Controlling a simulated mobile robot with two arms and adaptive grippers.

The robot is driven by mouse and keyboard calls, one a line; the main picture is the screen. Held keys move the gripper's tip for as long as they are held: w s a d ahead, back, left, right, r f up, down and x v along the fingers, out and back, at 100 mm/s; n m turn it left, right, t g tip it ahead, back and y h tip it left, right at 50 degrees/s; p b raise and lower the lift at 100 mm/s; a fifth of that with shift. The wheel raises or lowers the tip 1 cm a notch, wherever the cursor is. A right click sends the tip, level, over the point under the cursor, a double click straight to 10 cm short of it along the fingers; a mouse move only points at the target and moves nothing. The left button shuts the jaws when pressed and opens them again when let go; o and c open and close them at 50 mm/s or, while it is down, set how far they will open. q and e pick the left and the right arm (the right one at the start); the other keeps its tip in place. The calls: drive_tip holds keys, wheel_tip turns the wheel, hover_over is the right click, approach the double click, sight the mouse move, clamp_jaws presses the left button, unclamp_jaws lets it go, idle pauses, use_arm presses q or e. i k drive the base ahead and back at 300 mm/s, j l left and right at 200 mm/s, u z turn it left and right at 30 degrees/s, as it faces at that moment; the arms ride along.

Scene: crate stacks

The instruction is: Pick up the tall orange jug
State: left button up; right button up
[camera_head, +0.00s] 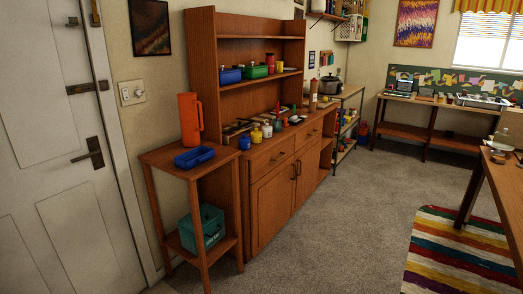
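The tall orange jug (190,119) stands upright on the small wooden side table (160,157) at the left, towards its back. Its handle faces right. A blue tray (194,157) lies on the same table in front of the jug, close to it. Neither of my grippers shows in the head view.
A wooden hutch (272,172) stands right of the side table, its counter holding several small items. A teal crate (203,227) sits on the side table's lower shelf. A white door (60,150) is at the left. Carpeted floor is clear in front; a striped rug (460,255) lies right.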

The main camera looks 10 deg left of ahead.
sight(187, 102)
drive_tip(key=i+j+u, duration=0.15)
drive_tip(key=i+u, duration=0.9)
drive_tip(key=i+l, duration=0.05)
